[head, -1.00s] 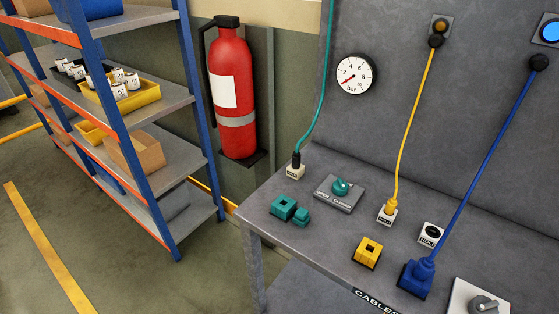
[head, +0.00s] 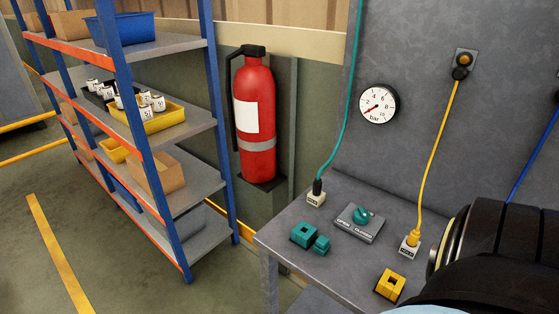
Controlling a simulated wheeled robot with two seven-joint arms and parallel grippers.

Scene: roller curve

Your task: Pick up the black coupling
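A small black coupling (head: 317,187) sits on the lower end of the teal hose (head: 347,130). It stands upright in a small white labelled holder (head: 316,199) at the back left of the grey bench (head: 284,234). Neither of my grippers is in view. A thick dark link of my own arm fills the lower right corner and covers the right part of the bench.
Behind the coupling are the wall panel and a pressure gauge (head: 378,104). A valve plate with a teal knob (head: 362,215), teal blocks (head: 304,235), a yellow block (head: 390,285) and a yellow cable (head: 437,150) are nearby. A fire extinguisher (head: 254,115) hangs left.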

